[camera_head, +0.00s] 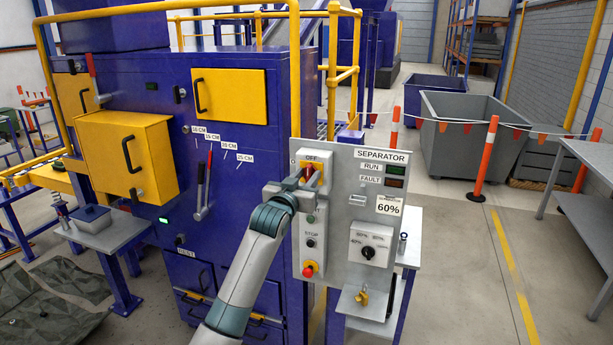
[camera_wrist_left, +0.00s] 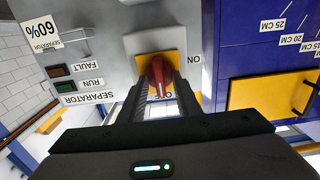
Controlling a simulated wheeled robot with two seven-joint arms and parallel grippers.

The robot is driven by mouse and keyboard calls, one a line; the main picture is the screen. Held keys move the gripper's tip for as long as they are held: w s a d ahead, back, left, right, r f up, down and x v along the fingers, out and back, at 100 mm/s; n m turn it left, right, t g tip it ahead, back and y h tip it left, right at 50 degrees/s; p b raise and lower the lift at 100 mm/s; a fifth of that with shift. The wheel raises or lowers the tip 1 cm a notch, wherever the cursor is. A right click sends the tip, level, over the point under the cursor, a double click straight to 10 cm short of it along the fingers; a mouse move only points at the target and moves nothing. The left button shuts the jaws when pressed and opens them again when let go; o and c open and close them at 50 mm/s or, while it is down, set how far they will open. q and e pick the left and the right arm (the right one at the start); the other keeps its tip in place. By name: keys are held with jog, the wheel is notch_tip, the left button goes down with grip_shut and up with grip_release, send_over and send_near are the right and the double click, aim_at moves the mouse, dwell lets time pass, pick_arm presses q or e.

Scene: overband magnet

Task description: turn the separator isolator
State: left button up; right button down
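The separator isolator is a red handle (camera_head: 309,173) on a yellow plate (camera_head: 325,181), at the upper left of the grey SEPARATOR panel (camera_head: 341,222). An OFF label (camera_head: 312,158) is above it. In the wrist view the red handle (camera_wrist_left: 160,72) lies roughly upright in the picture, with an ON label (camera_wrist_left: 194,60) to its right and the OFF label partly hidden beyond its lower end. My left gripper (camera_head: 297,183) is at the handle; its two fingers (camera_wrist_left: 163,88) flank the handle closely and appear shut on it. My right gripper is not in view.
A padlock (camera_head: 361,298) is lower down. RUN (camera_head: 395,170) and FAULT (camera_head: 394,182) lamps look dark.

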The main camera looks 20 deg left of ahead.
pick_arm(q)
grip_shut()
jog(key=shift+n, duration=0.5)
jog(key=n+p, duration=0.1)
jog(key=n, duration=0.1)
jog(key=shift+n, duration=0.3)
jog(key=n+p, duration=0.1)
jog(key=n, duration=0.2)
jog(key=shift+a+n+p, duration=0.1)
jog(key=shift+n+p, duration=0.2)
jog(key=shift+p, duration=0.1)
jog(key=n+p, duration=0.1)
jog(key=n, duration=0.2)
jog(key=n+p, duration=0.2)
jog(key=n, duration=0.2)
jog(key=n+p, duration=0.2)
jog(key=n, duration=0.1)
jog(key=shift+a+f+n, duration=0.15)
jog(key=shift+f+n, duration=0.1)
jog(key=shift+n, duration=0.05)
